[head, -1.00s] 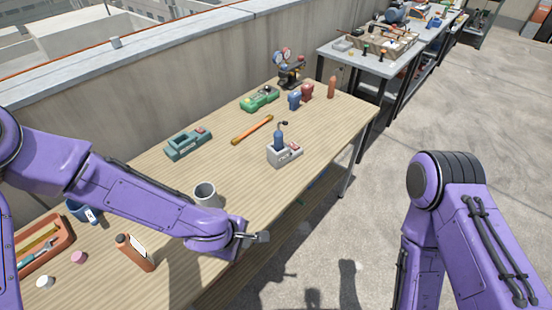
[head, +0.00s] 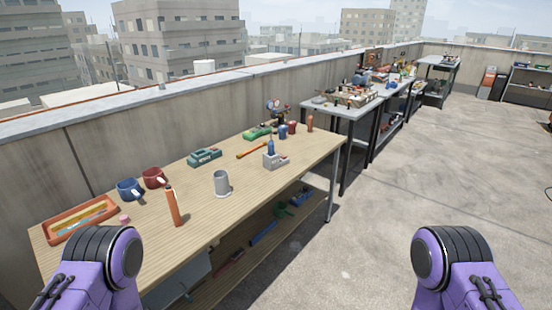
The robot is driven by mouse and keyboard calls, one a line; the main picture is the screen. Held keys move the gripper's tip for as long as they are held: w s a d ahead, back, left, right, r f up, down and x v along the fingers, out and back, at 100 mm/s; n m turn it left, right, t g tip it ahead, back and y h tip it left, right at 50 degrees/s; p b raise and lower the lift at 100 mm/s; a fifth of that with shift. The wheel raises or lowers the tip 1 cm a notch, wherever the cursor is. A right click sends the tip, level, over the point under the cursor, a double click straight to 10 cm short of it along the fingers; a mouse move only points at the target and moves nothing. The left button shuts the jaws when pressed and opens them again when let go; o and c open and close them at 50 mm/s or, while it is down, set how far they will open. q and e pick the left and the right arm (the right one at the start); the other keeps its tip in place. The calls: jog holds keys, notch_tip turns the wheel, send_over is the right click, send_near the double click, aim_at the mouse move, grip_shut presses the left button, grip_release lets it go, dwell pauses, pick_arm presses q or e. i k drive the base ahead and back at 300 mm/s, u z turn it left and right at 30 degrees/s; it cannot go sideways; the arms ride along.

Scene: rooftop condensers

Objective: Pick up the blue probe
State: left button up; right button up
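The blue probe (head: 270,146) stands upright in a small light-grey holder (head: 277,161) on the wooden table (head: 240,180), toward its right front edge. Parts of both my purple arms show at the bottom left and bottom right. Neither of my grippers is in the picture.
Around the holder are an orange-handled tool (head: 252,150), a teal device (head: 204,157), a green device (head: 257,132) and a grey mug (head: 221,183). An orange-brown bottle (head: 173,206), blue mug (head: 130,190) and red mug (head: 153,178) stand left. Open floor (head: 400,190) lies right.

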aim_at(271, 144)
jog(key=z, duration=0.55)
jog(key=i, duration=1)
jog(key=u, duration=0.4)
